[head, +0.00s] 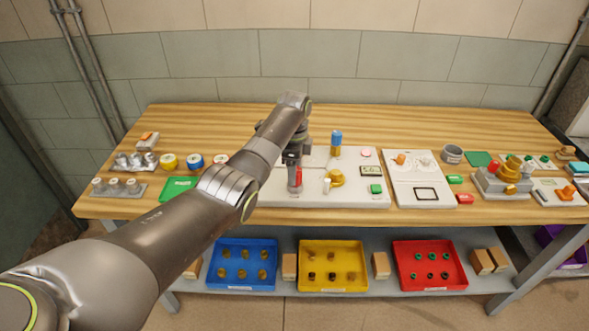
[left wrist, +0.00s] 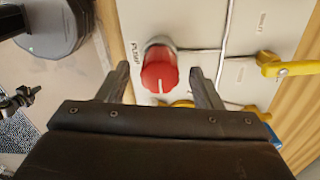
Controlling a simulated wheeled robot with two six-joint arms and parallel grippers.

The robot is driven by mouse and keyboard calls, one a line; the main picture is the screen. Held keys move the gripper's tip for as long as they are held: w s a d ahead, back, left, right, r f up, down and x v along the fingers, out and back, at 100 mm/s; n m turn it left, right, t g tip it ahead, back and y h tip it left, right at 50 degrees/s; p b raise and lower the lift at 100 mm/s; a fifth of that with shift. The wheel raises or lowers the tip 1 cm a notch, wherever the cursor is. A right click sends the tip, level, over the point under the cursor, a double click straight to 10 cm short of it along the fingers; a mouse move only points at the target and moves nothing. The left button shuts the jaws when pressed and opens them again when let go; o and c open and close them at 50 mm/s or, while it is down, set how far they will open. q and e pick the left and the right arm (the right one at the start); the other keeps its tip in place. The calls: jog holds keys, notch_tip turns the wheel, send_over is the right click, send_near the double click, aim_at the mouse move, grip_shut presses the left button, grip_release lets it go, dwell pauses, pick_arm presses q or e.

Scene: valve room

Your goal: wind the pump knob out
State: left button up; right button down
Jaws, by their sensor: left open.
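The pump knob (left wrist: 160,76) is red with a white line on its face and a grey collar behind it. It stands on a white panel (left wrist: 197,20) beside a printed label that appears to read PUMP. My left gripper (left wrist: 157,66) is open, with one finger on each side of the knob and visible gaps between. I cannot tell how deep the fingertips reach along it. In the head view the left gripper (head: 293,158) points down over the red knob (head: 295,181), partly covering it. My right gripper is in neither view.
A second white board (head: 432,198) lies to the right. The wooden table (head: 225,117) is clear at the back. Blue, yellow and red trays sit on the shelf below.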

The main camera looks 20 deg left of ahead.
pick_arm(q)
jog(key=shift+f, duration=0.7)
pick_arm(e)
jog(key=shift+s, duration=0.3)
pick_arm(q)
jog(key=c, duration=1)
jog(key=shift+r, duration=0.1)
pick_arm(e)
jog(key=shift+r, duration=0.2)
